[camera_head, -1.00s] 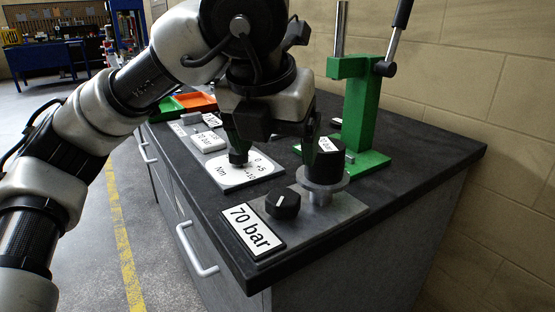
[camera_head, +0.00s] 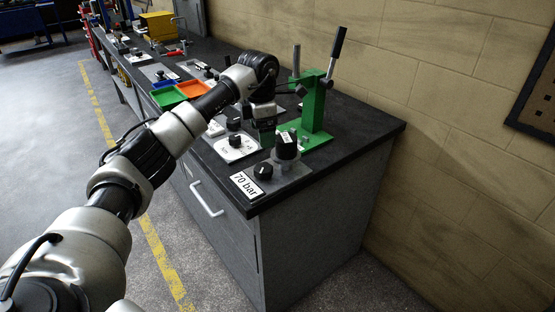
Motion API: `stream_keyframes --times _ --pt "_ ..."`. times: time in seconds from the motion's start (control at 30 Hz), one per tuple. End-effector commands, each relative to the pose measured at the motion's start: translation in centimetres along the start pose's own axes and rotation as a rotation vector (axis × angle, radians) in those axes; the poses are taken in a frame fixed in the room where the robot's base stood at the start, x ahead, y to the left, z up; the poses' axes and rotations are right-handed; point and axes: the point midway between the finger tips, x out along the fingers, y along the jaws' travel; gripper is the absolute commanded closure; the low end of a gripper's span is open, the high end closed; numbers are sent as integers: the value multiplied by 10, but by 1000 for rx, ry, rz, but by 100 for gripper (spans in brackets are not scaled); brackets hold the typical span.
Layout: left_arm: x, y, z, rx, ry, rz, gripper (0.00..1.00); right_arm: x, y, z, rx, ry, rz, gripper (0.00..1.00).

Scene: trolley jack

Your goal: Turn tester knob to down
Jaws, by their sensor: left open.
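The 70 bar tester plate (camera_head: 279,181) lies at the near corner of the dark bench top. A black knob (camera_head: 263,172) with a white pointer line sits on it beside the white "70 bar" label (camera_head: 246,185). A black-topped metal cylinder (camera_head: 287,147) stands behind the knob. My right gripper is not in view.
A white Nm plate (camera_head: 229,152) with a black knob (camera_head: 236,140) lies left of the gripper. A green press (camera_head: 314,108) with a lever stands behind. Green (camera_head: 168,99) and orange trays (camera_head: 191,89) lie farther back. A wall borders the right side.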

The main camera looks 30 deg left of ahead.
Motion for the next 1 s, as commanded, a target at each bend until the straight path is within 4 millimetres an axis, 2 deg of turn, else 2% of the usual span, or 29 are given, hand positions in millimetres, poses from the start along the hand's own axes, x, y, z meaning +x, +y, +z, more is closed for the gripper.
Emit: stream_keyframes --times 0.03,0.1,0.27,0.7,0.83,1.0 --pt "-1 5 -6 12 14 -6 17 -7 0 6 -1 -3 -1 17" --pt "4 8 -11 30 24 -10 17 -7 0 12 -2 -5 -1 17" --pt "19 10 -13 42 32 -12 17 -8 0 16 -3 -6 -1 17" --pt "95 8 -14 41 29 -13 17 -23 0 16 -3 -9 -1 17" --pt "108 8 -15 40 29 -11 17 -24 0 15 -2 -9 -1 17" --pt "115 8 -15 41 27 -10 17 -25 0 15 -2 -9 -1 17"
